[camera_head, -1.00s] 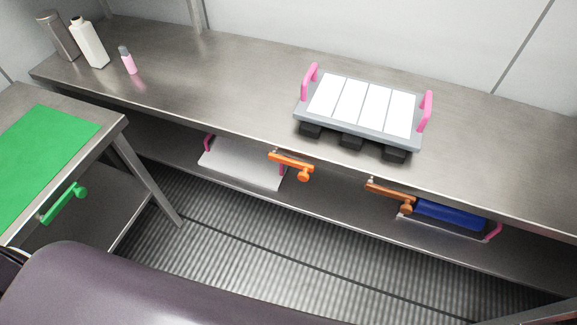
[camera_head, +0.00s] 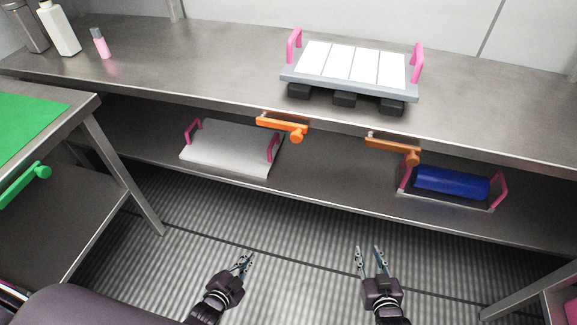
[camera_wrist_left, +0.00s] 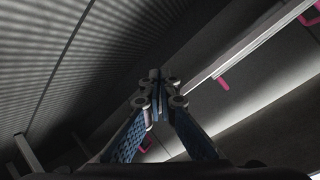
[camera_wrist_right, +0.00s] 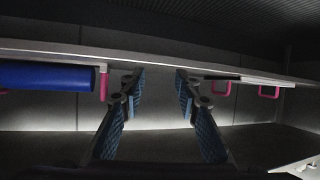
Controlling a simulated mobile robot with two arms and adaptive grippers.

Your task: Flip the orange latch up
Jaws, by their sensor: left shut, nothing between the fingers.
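A bright orange latch (camera_head: 281,125) is mounted at the front edge of the steel bench top, left of the middle. Its bar lies nearly level, with a round knob at its right end. A second, duller brown-orange latch (camera_head: 393,149) sits further right on the same edge, also nearly level. My left gripper (camera_head: 246,259) is shut and empty, over the floor below and in front of the bright latch. My right gripper (camera_head: 369,249) is open and empty, below and in front of the duller latch. Both grippers are apart from the latches. I cannot make out a latch in either wrist view.
A tray with pink handles (camera_head: 349,83) stands on the bench top. On the lower shelf are a pale tray (camera_head: 229,148) and a blue roll (camera_head: 452,182) on a pink-handled tray. A side table with a green mat (camera_head: 28,130) and a green latch (camera_head: 24,183) stands left.

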